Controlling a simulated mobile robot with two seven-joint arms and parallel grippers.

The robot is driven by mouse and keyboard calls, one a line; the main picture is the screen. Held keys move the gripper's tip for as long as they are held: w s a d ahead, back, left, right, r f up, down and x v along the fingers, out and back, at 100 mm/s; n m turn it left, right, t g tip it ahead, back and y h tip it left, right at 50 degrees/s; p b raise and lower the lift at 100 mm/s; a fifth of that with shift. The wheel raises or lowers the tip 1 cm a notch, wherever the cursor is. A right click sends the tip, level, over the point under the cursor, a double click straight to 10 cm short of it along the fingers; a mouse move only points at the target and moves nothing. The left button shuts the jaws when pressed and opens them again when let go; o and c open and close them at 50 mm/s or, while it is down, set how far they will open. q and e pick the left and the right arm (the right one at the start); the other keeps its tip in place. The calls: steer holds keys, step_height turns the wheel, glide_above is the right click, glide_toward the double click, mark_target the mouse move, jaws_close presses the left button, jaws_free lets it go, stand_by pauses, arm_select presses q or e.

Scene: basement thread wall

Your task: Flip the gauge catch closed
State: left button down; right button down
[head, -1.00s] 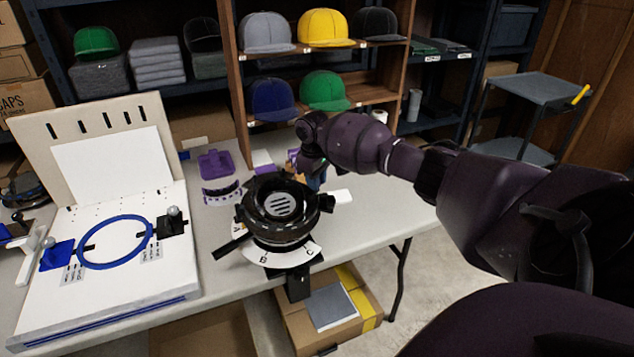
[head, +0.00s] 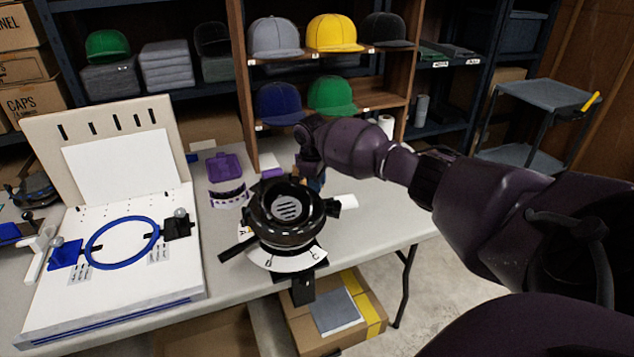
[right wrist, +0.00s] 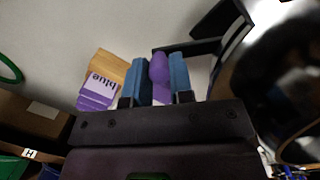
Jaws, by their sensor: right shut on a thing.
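The black gauge (head: 287,210) stands upright on the table, with a round dark ring on a white lettered plate (head: 290,258). My right gripper (head: 312,178) reaches in from the right to the gauge's back side; its fingertips are largely hidden there. In the right wrist view, its two blue fingers (right wrist: 159,80) are shut on a small purple piece (right wrist: 159,68). I cannot tell if this piece is the catch. A dark part of the gauge (right wrist: 270,75) fills the right of that view, with a black bar (right wrist: 190,48) close to the fingers. My left gripper is not in view.
A white board with a blue hoop (head: 122,242) stands left of the gauge. Purple items (head: 223,168) lie behind it. Shelves with caps (head: 331,32) stand behind the table.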

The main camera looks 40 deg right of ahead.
steer(key=c, duration=1)
jaws_free()
steer(key=shift+r, duration=0.3)
steer(key=r, duration=0.1)
steer(key=r+p, duration=0.1)
steer(key=r, duration=0.2)
steer(key=shift+w+a, duration=0.1)
steer(key=shift+a, duration=0.15)
step_height(320, 180, up, 6)
steer(key=p, duration=0.1)
steer(key=shift+a+p, duration=0.3)
steer(key=shift+a, duration=0.1)
